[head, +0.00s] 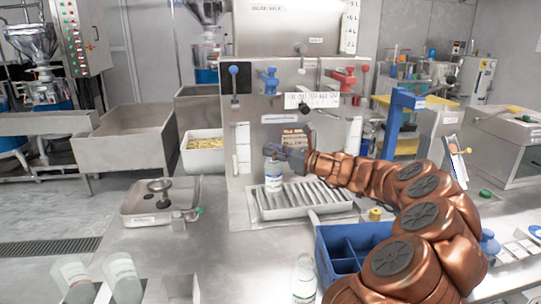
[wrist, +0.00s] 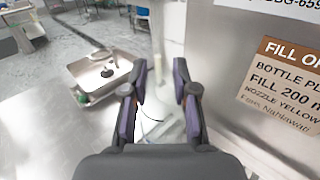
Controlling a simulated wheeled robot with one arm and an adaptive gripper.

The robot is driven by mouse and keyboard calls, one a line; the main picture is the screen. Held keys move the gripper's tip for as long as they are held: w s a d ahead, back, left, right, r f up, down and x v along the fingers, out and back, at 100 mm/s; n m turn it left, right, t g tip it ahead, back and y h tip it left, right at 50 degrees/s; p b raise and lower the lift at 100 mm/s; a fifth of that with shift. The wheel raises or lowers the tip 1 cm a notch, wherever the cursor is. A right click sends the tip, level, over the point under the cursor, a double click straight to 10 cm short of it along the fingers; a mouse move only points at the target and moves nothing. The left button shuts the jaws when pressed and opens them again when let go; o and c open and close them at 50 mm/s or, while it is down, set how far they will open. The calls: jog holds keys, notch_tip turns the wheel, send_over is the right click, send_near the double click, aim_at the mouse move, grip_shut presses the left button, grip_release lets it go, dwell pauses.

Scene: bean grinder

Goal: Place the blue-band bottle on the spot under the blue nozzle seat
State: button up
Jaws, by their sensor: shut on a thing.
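A small white labelled bottle (head: 273,178) is upright at the left end of the slatted drip tray (head: 308,212), below the blue nozzle seat (head: 268,81). A bluish mark shows on its label, but it is too small to read. My gripper (head: 283,153) is at the bottle's top, shut on it. From the head view I cannot tell whether the bottle's base touches the tray. In the wrist view my gripper (wrist: 160,80) shows two fingers with a pale, see-through shape between them; the bottle is hard to make out there.
A red nozzle seat (head: 343,79) is to the right on the steel panel. A blue divided crate (head: 346,250) and another bottle (head: 303,278) stand in front. A steel pan (head: 160,202) is at left. A notice (wrist: 285,85) is close by my gripper.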

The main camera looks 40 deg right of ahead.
jog(key=shift+w+a+f, duration=0.2)
jog(key=shift+w+f, duration=0.35)
jog(key=shift+f, duration=0.35)
jog(key=o, duration=0.9)
jog(key=shift+s+d, duration=0.1)
jog(key=shift+s, duration=0.05)
jog(key=v, duration=1.1)
jog(key=shift+s, duration=0.4)
jog(key=shift+d, duration=0.1)
